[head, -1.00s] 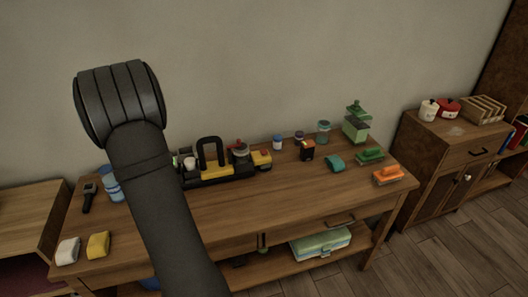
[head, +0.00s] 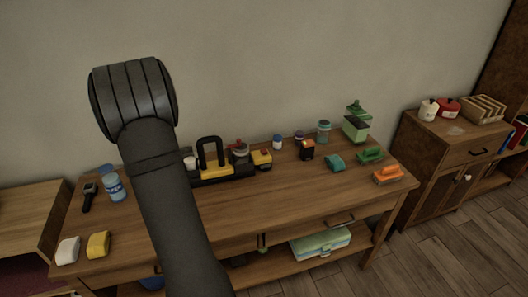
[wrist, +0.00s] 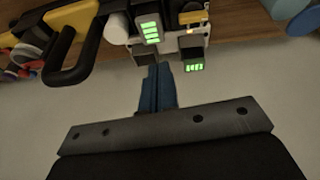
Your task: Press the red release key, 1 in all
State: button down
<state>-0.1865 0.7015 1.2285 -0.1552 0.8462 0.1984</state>
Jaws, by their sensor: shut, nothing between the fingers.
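In the wrist view my gripper (wrist: 158,88) is shut and empty, its narrow blue fingers pointing toward a charger-like unit (wrist: 183,22) with green lit bars and a small orange light. The fingertips look close to the unit; contact cannot be told. A black-handled yellow tool carrier (wrist: 88,38) stands beside it. In the head view the carrier (head: 212,165) is on the bench, partly behind my arm, which hides my gripper and the unit. A yellow block (head: 262,160) with a reddish top stands right of the carrier. I cannot make out the red release key for certain.
The wooden bench (head: 270,200) has clear room at its front. A blue bottle (head: 114,187) and a white and a yellow block stand left. Several jars, an orange-black box (head: 307,150), a teal item and green and orange brushes stand right.

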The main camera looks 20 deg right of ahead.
aim_at(263, 153)
jog(key=w+d+m+h, duration=0.1)
jog(key=d, duration=0.5)
jog(key=w+d+m+t+h, duration=0.1)
jog(key=d, duration=0.6)
jog(key=w+d+h, duration=0.1)
jog(key=d, duration=0.6)
jog(key=shift+w+d+r+m+h, duration=0.15)
jog(key=shift+r+m+h, duration=0.2)
jog(key=shift+m+h, duration=0.05)
jog(key=s+d+f+n+h, duration=0.1)
jog(key=d+f+h, duration=0.1)
jog(key=d, duration=1.5)
jog(key=shift+d+f+t, duration=0.15)
jog(key=shift+f+t, duration=0.25)
jog(key=shift+f, duration=0.05)
jog(key=shift+f, duration=0.1)
jog(key=shift+f, duration=4.35)
jog(key=shift+f, duration=0.45)
